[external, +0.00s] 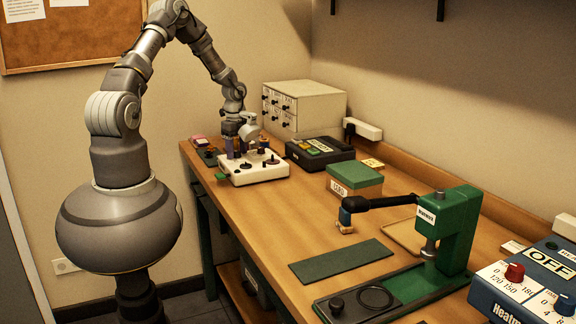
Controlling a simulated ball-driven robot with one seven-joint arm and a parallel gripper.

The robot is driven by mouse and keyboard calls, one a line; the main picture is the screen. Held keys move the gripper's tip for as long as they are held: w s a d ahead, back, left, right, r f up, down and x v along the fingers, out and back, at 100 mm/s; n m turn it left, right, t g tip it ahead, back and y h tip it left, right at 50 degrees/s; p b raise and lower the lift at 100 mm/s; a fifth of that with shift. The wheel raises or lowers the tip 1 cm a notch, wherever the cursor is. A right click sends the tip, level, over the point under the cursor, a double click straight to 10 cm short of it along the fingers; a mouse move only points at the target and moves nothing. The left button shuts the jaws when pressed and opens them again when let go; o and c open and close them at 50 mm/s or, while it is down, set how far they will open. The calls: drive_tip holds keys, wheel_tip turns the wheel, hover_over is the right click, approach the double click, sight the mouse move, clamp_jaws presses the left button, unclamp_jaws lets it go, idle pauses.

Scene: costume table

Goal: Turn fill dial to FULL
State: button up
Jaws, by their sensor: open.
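A white box (256,177) with several small dark knobs or posts on its top stands at the far left end of the table. A dark knob (246,166) and a reddish-brown one (272,160) show on it. No lettering on it is readable, so I cannot tell which knob is the fill dial or where it points. My gripper (238,153) is open, low over the back left part of this box. The fingertips are small and partly mixed with the posts, so I cannot tell whether they touch or surround a knob.
A white drawer cabinet (315,108) and a black device (320,152) stand behind and right of the box. A green box (355,178), a green press (455,235) and a blue heater unit (505,311) lie further right. Bare table (265,215) shows in front.

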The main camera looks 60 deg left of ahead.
clamp_jaws()
drive_tip(key=shift+n, duration=0.4)
drive_tip(key=n+p, duration=0.1)
drive_tip(key=n, duration=0.3)
drive_tip(key=shift+n, duration=0.3)
drive_tip(key=n, duration=1.2)
drive_tip(key=shift+n, duration=0.4)
drive_tip(key=n, duration=0.5)
